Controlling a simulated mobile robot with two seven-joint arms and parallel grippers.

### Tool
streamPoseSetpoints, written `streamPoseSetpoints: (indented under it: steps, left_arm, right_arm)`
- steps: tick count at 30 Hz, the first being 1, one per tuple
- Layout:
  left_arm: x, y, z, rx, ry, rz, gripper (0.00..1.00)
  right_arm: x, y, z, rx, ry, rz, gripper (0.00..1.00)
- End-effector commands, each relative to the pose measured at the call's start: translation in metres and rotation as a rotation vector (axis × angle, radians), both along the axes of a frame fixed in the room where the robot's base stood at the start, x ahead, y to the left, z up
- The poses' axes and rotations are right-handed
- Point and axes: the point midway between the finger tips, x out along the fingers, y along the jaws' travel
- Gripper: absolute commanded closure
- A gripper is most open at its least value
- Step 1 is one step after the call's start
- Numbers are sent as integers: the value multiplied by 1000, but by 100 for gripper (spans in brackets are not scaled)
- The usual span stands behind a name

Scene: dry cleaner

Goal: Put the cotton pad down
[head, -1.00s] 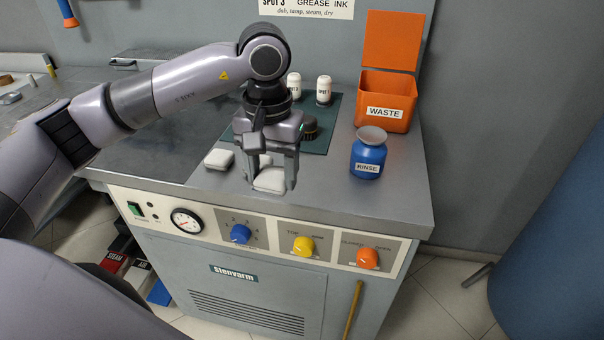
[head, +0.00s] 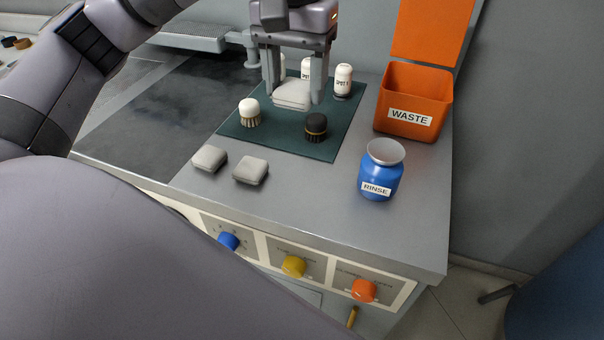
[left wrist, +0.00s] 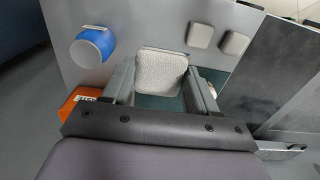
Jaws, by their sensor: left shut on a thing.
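My left gripper (head: 294,92) is shut on a white cotton pad (head: 291,95) and holds it over the far part of the dark green mat (head: 302,148). The held pad also shows between the fingers in the left wrist view (left wrist: 161,74). Two more pads lie on the grey counter in front of the mat, a left one (head: 209,158) and a right one (head: 250,170). I cannot tell the held pad's exact height above the mat. My right gripper is not in view.
A white-topped brush (head: 250,112) and a black-topped brush (head: 316,127) stand on the mat. White spot bottles (head: 343,80) stand behind, partly hidden. An open orange waste bin (head: 412,100) and a blue rinse jar (head: 381,172) stand to the right. The front right counter is clear.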

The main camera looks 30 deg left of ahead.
Motion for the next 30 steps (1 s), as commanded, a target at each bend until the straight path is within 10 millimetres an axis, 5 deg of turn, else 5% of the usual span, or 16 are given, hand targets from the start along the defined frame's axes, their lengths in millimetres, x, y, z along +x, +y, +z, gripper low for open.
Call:
streamPoseSetpoints:
  steps: [10,16,30]
  left_arm:
    - [-1,0,-73,0,6,0,70]
    - [-1,0,-118,2,7,0,70]
    - [-1,0,-169,1,4,1,70]
  right_arm:
    - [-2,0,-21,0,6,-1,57]
    - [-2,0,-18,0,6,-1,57]
    - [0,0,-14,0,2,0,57]
